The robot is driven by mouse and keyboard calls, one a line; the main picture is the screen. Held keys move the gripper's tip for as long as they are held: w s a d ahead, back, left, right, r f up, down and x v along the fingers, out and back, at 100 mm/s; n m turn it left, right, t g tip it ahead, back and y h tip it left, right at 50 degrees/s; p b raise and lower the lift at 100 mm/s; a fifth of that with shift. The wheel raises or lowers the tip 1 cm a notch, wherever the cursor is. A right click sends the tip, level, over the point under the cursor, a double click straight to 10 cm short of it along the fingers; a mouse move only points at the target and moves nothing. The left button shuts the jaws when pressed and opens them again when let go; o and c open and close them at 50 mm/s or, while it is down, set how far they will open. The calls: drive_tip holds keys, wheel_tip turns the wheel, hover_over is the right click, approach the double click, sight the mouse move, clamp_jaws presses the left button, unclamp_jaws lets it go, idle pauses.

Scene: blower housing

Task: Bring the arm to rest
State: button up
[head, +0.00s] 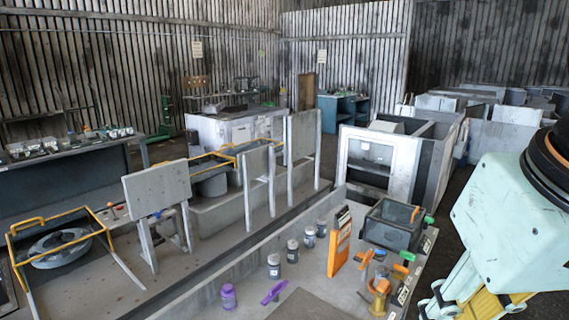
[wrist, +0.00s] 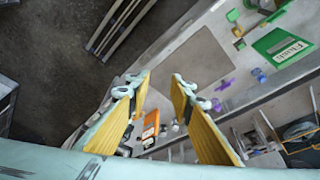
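My gripper (wrist: 158,84) shows in the wrist view with its two yellow fingers spread apart. It is open, and nothing is held between the fingertips. In the head view my gripper (head: 470,303) is at the lower right, beside the right end of the near bench (head: 235,273), partly cut off by the picture's bottom edge. The pale green arm fills the right side there. In the wrist view the bench shows beyond the fingers, and I cannot tell the exact height above it.
Near the arm on the bench are an orange panel (head: 339,246), a dark open bin (head: 391,226) and orange tools (head: 379,291). A green box (wrist: 284,46) shows in the wrist view. Bare floor (wrist: 60,50) lies upper left there.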

drive_tip(key=shift+s+a+f, duration=0.1)
drive_tip(key=shift+s+f, duration=0.2)
drive_tip(key=shift+s, duration=0.35)
drive_tip(key=shift+s+f, duration=0.3)
drive_tip(key=shift+s, duration=0.3)
